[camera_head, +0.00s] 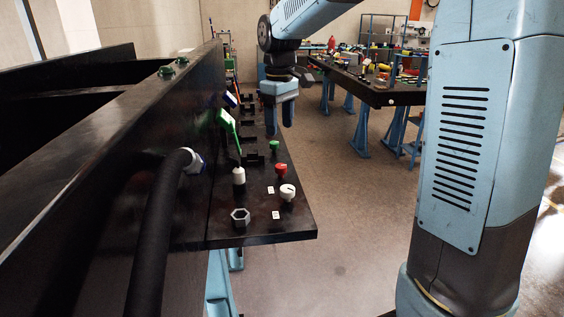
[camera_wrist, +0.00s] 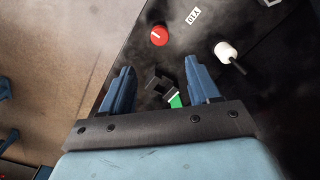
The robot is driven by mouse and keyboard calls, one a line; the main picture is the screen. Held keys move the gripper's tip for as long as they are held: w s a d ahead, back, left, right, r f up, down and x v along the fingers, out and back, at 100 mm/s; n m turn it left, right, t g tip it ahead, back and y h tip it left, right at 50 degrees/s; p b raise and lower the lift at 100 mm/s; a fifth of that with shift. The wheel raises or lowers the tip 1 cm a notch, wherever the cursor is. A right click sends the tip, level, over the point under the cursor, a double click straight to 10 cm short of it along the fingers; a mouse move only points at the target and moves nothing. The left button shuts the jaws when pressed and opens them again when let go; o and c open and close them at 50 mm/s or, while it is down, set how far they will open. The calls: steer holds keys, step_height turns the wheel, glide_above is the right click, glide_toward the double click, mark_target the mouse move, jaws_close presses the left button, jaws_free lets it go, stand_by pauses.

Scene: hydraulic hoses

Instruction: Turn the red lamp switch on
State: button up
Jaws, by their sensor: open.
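The red lamp switch (camera_head: 281,169) is a round red knob on the black panel (camera_head: 262,226), near its right edge. It also shows in the wrist view (camera_wrist: 159,35) as a red disc with a small pale mark, beyond my fingertips. Whether it is on or off cannot be told. My gripper (camera_head: 279,126) is open and empty, pointing down above the panel, farther back than the red knob. In the wrist view its two blue fingers (camera_wrist: 158,66) stand apart and do not touch the knob.
A green knob (camera_head: 274,146) is behind the red one, a white knob (camera_head: 287,192) in front. A white cylinder (camera_head: 238,176), a hex socket (camera_head: 240,217) and a green-handled lever (camera_head: 228,124) stand to the left. A black hose (camera_head: 157,220) joins the wall. Open floor lies right.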

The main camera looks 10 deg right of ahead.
mark_target(280, 165)
step_height(280, 165, down, 12)
stand_by(0.5)
steer(key=shift+c, duration=0.2)
